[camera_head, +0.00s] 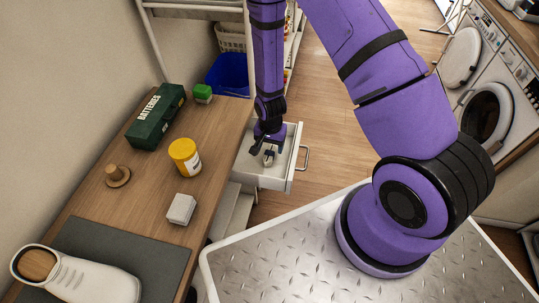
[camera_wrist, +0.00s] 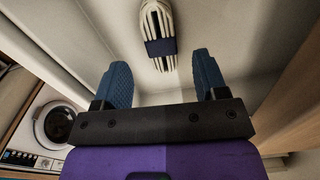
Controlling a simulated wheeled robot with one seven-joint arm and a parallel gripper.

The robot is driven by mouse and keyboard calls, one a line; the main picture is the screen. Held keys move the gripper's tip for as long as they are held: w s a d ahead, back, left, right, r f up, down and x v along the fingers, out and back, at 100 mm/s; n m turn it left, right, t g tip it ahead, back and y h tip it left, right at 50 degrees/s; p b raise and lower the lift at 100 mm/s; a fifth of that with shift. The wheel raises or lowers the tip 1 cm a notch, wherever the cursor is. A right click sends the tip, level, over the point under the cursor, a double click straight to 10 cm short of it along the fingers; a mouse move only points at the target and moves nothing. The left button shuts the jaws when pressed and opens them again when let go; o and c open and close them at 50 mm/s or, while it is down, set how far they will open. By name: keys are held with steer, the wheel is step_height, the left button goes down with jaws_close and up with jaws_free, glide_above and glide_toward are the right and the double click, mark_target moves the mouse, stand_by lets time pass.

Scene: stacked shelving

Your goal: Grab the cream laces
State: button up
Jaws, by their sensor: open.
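The cream laces (camera_wrist: 158,20) show in the wrist view as a folded bundle with a dark blue band around it. They lie on the pale floor of the open white drawer (camera_head: 262,183). In the head view, a small pale piece of the bundle (camera_head: 268,160) shows under my gripper (camera_head: 266,151), which reaches down into the drawer. In the wrist view, my gripper (camera_wrist: 162,65) is open, with its two blue fingers apart and nothing between them. The bundle is beyond the fingertips, roughly in line with the gap.
The drawer's walls and handle (camera_head: 303,157) surround my gripper closely. The wooden bench on the left holds a yellow jar (camera_head: 184,156), a green batteries box (camera_head: 157,116), a white box (camera_head: 181,209) and a white shoe (camera_head: 78,279). A blue bin (camera_head: 229,75) stands behind.

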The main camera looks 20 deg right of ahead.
mark_target(270, 153)
steer(key=shift+a+f, duration=0.15)
steer(key=shift+f, duration=2.15)
steer(key=c, duration=1)
